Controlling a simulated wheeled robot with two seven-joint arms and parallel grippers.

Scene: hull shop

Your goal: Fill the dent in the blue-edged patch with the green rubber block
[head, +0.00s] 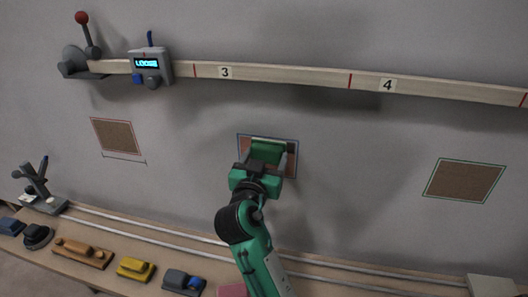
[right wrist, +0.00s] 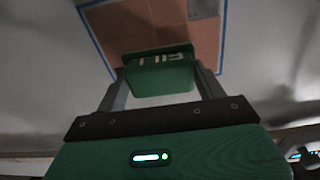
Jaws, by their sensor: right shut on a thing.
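The blue-edged patch (head: 292,168) is on the grey wall, in the middle of the head view, with a brownish surface. It also shows in the right wrist view (right wrist: 120,30), where its surface has a checkered look and part of a lighter area at the top. My right gripper (head: 266,158) is in front of this patch, its fingers shut on the green rubber block (head: 267,150). In the right wrist view the block (right wrist: 160,72) sits between the fingers with pale lettering on it, in front of the patch. Whether it touches the patch I cannot tell. My left gripper is not in view.
A red-edged patch (head: 114,135) is at left and a green-edged patch (head: 464,180) at right. A wooden batten (head: 300,76) with numbers crosses the wall above, bearing a device (head: 150,66) reading "LOOSE". Several tools, including a yellow one (head: 135,268), lie on the bench below.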

